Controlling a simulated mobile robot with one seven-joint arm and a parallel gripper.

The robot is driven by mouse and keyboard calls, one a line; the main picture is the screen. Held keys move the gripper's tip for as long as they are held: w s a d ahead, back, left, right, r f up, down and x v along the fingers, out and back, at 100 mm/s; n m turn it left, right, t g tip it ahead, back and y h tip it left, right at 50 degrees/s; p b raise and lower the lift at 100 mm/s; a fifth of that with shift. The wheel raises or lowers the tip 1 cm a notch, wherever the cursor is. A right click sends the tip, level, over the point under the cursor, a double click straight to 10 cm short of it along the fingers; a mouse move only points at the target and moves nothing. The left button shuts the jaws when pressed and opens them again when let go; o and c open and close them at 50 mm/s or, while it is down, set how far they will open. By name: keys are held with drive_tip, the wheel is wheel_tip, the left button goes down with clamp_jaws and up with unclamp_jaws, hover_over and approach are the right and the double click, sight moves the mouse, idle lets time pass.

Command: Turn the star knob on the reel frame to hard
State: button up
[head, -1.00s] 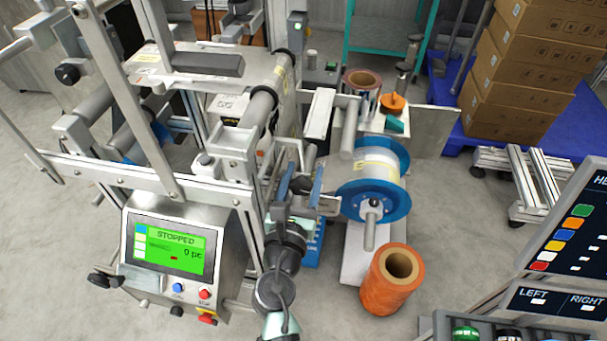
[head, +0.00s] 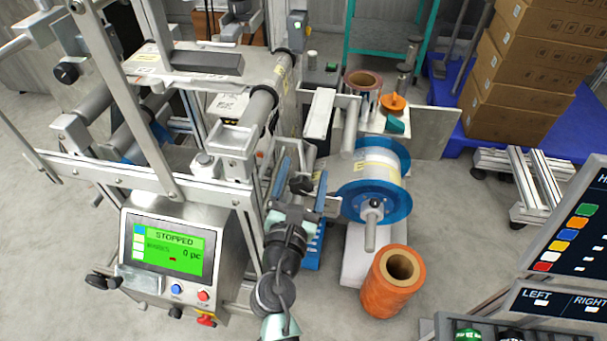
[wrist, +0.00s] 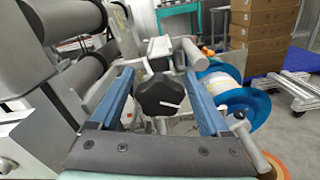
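The black star knob (wrist: 160,92) has several lobes and a short white mark on its face. It sits between the two blue fingers of my gripper (wrist: 157,74) in the wrist view, with a gap on each side. In the head view the knob (head: 301,186) shows small and dark between the fingers of my gripper (head: 303,170). My gripper is open and holds nothing. No soft or hard marking around the knob is readable.
A blue-flanged film reel (head: 377,180) is just right of my gripper, its spindle pointing forward. A machine panel (head: 165,245) reading STOPPED is at left. An orange roll (head: 392,280) stands on the floor. Stacked boxes (head: 530,60) are at back right.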

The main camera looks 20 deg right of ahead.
drive_tip(key=shift+s, duration=0.1)
drive_tip(key=v, duration=1.3)
drive_tip(key=shift+r+p, duration=0.1)
drive_tip(key=shift+p, duration=0.4)
drive_tip(key=w+d+n+p, duration=0.1)
drive_tip(key=w+d+p, duration=0.1)
drive_tip(key=w, duration=0.1)
drive_tip(key=w+d+n+p, duration=0.2)
drive_tip(key=w+d+p, duration=0.1)
drive_tip(key=w, duration=0.1)
drive_tip(key=w+d+n+p, duration=0.1)
drive_tip(key=w+d+p, duration=0.1)
drive_tip(key=w+p, duration=0.1)
drive_tip(key=shift+w+d, duration=0.2)
drive_tip(key=shift+w, duration=0.4)
